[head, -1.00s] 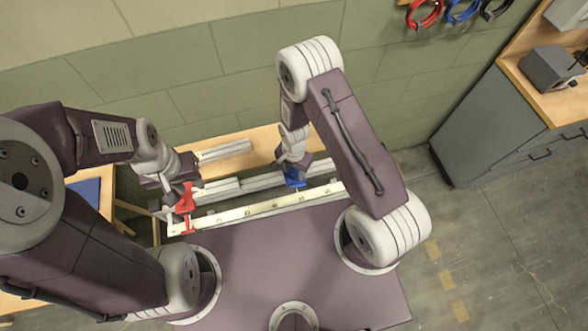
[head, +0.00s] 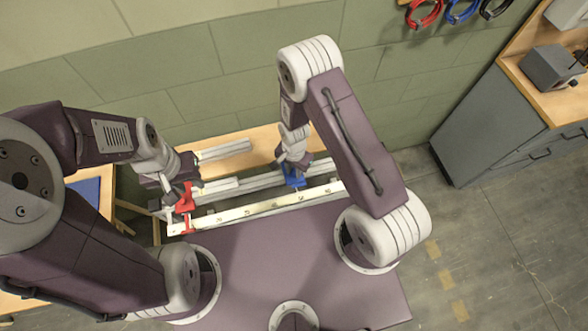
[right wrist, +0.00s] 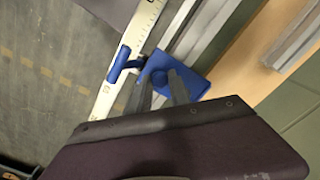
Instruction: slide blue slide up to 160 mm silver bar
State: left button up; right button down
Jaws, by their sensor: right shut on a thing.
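The blue slide (head: 293,177) sits on the long rail with a pale scale (head: 262,207) along its front. In the right wrist view the blue slide (right wrist: 180,80) shows a flat plate, a knob and an arm reaching over the scale. My right gripper (head: 292,164) is shut on the blue slide; its fingers (right wrist: 165,90) are at the knob. A short silver bar (head: 214,186) lies along the rail between the red slide and the blue slide, its right end apart from the blue slide. The red slide (head: 186,198) is at the rail's left end. My left gripper (head: 172,188) is at it, its fingers partly hidden.
Another silver bar (head: 224,150) lies on the wooden bench (head: 262,143) behind the rail, near the green wall. A grey cabinet (head: 468,120) stands far right. A blue mat (head: 85,190) is at the left.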

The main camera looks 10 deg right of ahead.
jog(key=shift+a, duration=0.1)
dwell(0.7)
jog(key=a+b, duration=0.1)
jog(key=a, duration=0.4)
jog(key=a+b, duration=0.1)
jog(key=a, duration=0.4)
jog(key=a+b, duration=0.1)
jog(key=a, duration=0.5)
jog(key=shift+s, duration=0.3)
jog(key=c, duration=1.2)
grip_release()
notch_tip(320, 180, up, 9)
jog(key=b, duration=0.1)
jog(key=shift+r, duration=0.1)
